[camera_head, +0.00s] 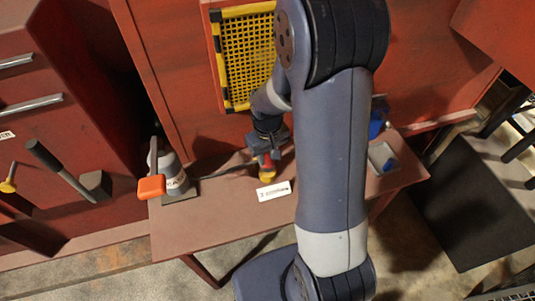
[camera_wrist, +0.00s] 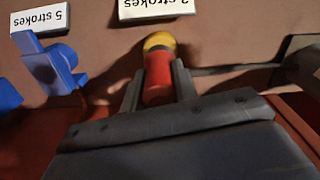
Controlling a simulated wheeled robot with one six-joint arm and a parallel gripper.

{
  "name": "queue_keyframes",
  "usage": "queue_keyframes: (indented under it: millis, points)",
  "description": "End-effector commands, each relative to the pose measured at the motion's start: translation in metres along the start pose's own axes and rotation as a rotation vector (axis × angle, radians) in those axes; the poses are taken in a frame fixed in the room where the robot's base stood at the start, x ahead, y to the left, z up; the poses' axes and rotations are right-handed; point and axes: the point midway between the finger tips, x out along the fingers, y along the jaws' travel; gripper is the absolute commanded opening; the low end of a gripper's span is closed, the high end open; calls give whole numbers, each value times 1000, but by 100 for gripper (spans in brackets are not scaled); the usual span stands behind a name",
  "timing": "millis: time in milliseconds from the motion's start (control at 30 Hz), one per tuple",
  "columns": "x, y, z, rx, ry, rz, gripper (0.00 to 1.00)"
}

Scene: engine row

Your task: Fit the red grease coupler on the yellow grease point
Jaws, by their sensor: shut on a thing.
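The red grease coupler (camera_wrist: 158,82) is a short red cylinder held upright between the two grey fingers of my gripper (camera_wrist: 158,88) in the wrist view. The yellow grease point (camera_wrist: 158,42) shows as a rounded yellow top right at the coupler's far end. In the head view the red coupler (camera_head: 266,164) is below my gripper (camera_head: 266,150), and the yellow grease point (camera_head: 267,177) lies directly beneath it. The two look in line and touching or nearly so; I cannot tell whether the coupler is seated. My arm hides part of the bench.
A white strokes label (camera_head: 273,190) lies before the yellow point. A grey canister with an orange handle (camera_head: 152,187) stands at the bench's left; a dark hose (camera_wrist: 235,69) runs beside the coupler. A blue fitting (camera_wrist: 50,65) is on the other side. A yellow grille (camera_head: 248,60) stands behind.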

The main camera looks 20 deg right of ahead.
Motion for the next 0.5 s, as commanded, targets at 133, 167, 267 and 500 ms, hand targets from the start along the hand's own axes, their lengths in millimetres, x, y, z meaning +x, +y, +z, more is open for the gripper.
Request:
queue_keyframes:
  millis: [133,167,267,500]
  points:
    - [5,0,0,0,0,0,0]
    - [6,0,0,0,0,0,0]
    - [8,0,0,0,0,0,0]
    - [14,0,0,0,0,0,0]
